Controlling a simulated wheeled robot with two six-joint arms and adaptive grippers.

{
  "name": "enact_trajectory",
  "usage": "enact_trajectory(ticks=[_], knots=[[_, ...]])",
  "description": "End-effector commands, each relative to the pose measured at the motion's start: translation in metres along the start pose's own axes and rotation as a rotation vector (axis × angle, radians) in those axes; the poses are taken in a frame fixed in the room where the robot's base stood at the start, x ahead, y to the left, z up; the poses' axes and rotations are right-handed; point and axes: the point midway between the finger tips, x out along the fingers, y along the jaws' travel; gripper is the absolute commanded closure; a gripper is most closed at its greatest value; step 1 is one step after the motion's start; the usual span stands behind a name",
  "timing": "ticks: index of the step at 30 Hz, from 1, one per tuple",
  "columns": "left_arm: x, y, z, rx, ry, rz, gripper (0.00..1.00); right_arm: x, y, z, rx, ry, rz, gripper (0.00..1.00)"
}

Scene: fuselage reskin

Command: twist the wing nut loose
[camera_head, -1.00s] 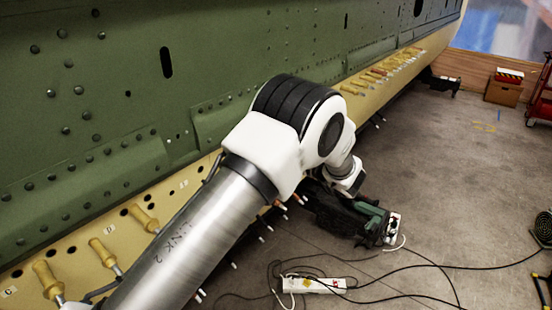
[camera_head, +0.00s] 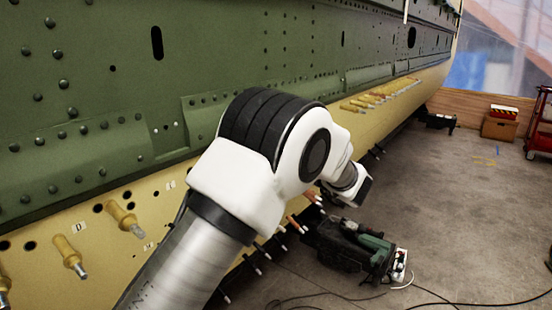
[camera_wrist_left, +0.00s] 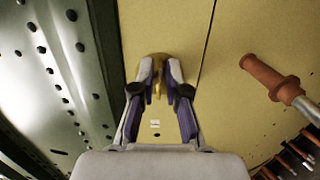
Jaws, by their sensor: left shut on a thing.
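The wing nut (camera_wrist_left: 157,63) is a small brassy piece on the yellow panel (camera_wrist_left: 185,28), at the upper middle of the left wrist view. My left gripper (camera_wrist_left: 160,72) is shut on it, with one purple-lined finger on each side. The fingertips partly cover the nut, so its turn angle is unclear. In the head view my left arm crosses the middle and hides the gripper's work spot. My right gripper is in neither view.
An orange-brown handled tool (camera_wrist_left: 268,78) sticks out right of the gripper. Green riveted skin (camera_head: 300,50) rises behind.

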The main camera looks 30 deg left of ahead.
Motion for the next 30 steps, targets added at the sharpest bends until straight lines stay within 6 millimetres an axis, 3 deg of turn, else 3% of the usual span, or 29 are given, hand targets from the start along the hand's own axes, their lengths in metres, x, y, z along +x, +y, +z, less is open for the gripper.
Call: enact_trajectory(ticks=[11,12,14,15,24,30], knots=[[0.001,-0.001,-0.002,-0.005,0.006,-0.003,1.00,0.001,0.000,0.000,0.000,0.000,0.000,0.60],[0.001,-0.001,-0.002,-0.004,0.006,-0.003,0.83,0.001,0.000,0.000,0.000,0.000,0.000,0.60],[0.001,-0.001,-0.002,-0.004,0.006,-0.003,0.62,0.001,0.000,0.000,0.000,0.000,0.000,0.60],[0.001,-0.001,-0.002,-0.004,0.006,-0.003,0.60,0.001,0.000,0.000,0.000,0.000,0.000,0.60],[-0.002,-0.001,-0.001,-0.004,0.002,-0.001,0.60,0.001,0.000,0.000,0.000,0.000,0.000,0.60],[-0.034,0.000,-0.001,-0.005,0.001,0.002,0.60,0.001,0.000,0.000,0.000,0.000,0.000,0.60]])
